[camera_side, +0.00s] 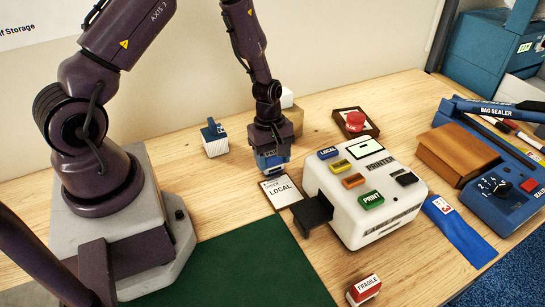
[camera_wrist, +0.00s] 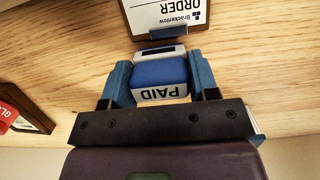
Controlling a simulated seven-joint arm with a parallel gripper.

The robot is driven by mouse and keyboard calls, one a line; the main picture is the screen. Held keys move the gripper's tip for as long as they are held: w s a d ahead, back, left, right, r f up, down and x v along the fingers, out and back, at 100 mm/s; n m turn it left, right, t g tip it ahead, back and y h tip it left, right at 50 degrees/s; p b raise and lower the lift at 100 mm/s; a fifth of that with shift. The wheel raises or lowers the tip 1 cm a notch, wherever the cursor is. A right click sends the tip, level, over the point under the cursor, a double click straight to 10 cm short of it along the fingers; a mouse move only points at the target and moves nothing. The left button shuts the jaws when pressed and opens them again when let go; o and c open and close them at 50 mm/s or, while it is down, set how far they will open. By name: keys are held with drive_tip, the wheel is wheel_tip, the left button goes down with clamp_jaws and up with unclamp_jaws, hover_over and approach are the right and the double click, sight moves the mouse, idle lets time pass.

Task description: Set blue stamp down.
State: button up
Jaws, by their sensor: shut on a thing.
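The blue stamp (camera_wrist: 160,78) is marked PAID and has a white lower part with a dark edge. My gripper (camera_wrist: 160,70) is shut on it, with one blue finger on each side. In the side view my gripper (camera_side: 270,158) points down near the back of the table, and the stamp shows low between the fingers. I cannot tell whether the stamp touches the wood. A clipboard with a paper marked LOCAL (camera_side: 282,191) lies just in front of it; the wrist view shows its ORDER sheet (camera_wrist: 165,12) and clip beyond the stamp.
A white box with a blue top (camera_side: 215,140) stands to the left. The printer (camera_side: 365,190), with a dark tray, is to the right. A red FRAGILE stamp (camera_side: 364,289) is in front. A green mat (camera_side: 235,265) lies bare.

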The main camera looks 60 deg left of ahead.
drive_tip(key=shift+f, duration=0.15)
drive_tip(key=o, duration=0.9)
drive_tip(key=shift+o, duration=0.2)
drive_tip(key=s+d+r+m+t+y, duration=0.2)
drive_tip(key=r+m, duration=0.5)
drive_tip(key=r, duration=1.8)
drive_tip(key=s+d+r+m+t, duration=0.3)
drive_tip(key=s+d+r+m, duration=0.2)
drive_tip(key=s+r+m, duration=0.3)
drive_tip(key=s+m, duration=0.3)
drive_tip(key=s, duration=0.1)
drive_tip(key=shift+s+t, duration=0.2)
drive_tip(key=shift+t, duration=0.1)
